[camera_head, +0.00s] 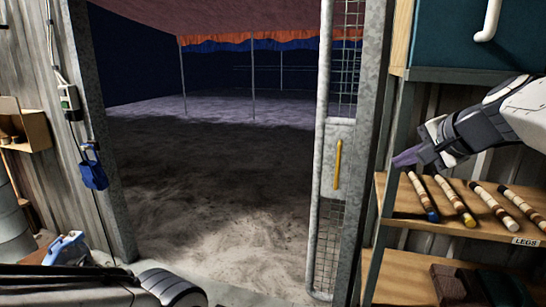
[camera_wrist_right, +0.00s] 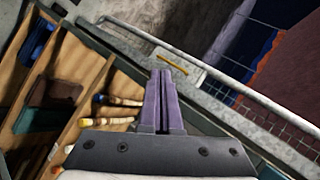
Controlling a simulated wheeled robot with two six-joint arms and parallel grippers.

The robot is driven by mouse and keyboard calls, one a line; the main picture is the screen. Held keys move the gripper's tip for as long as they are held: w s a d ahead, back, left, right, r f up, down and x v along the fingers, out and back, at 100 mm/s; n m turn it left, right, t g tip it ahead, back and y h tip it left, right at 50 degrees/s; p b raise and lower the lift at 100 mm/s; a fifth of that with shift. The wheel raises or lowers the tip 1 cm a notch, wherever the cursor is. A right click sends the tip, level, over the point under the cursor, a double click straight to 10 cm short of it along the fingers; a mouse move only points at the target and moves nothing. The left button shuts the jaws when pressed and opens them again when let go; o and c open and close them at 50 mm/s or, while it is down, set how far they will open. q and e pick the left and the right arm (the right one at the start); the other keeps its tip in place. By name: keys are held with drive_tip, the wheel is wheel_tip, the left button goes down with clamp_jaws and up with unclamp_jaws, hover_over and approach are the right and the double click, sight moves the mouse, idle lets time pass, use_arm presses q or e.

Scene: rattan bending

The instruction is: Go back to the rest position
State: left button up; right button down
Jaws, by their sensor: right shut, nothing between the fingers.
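My right gripper (camera_head: 406,158) reaches in from the right in the head view, in front of the wooden shelf (camera_head: 400,192). Its purple fingers are shut together and hold nothing. In the right wrist view the two fingers (camera_wrist_right: 161,100) lie side by side, with the shelf to their left and the mesh gate to their right. My left arm (camera_head: 90,288) crosses the lower left corner of the head view; its gripper is not in view.
Several banded rods (camera_head: 455,201) lie on the shelf by a "LEGS" label (camera_head: 525,241). A mesh gate (camera_head: 337,150) with a yellow handle (camera_head: 337,164) stands just left of the shelf. The doorway opens onto clear sandy ground (camera_head: 210,190).

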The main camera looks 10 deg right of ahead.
drive_tip(key=s+a+f+n+g+y, duration=0.25)
drive_tip(key=a+f+n, duration=0.35)
drive_tip(key=a, duration=0.5)
drive_tip(key=s+a+f+n+g+y, duration=0.1)
drive_tip(key=s+a+f+n+g, duration=0.25)
drive_tip(key=a+f, duration=0.6)
drive_tip(key=s+a+f+n+g+h, duration=0.1)
drive_tip(key=s+a+f+n, duration=0.3)
drive_tip(key=s, duration=0.5)
drive_tip(key=s+a+f+n+g+h, duration=0.2)
drive_tip(key=s+a+f+n+g, duration=0.1)
drive_tip(key=s+f+n, duration=0.3)
drive_tip(key=s+a+n, duration=0.1)
drive_tip(key=s+n, duration=0.1)
drive_tip(key=s, duration=0.1)
drive_tip(key=shift+s+a+f+g, duration=0.2)
drive_tip(key=shift+s+f+g, duration=0.05)
drive_tip(key=shift+s+g, duration=0.1)
drive_tip(key=shift+h, duration=0.25)
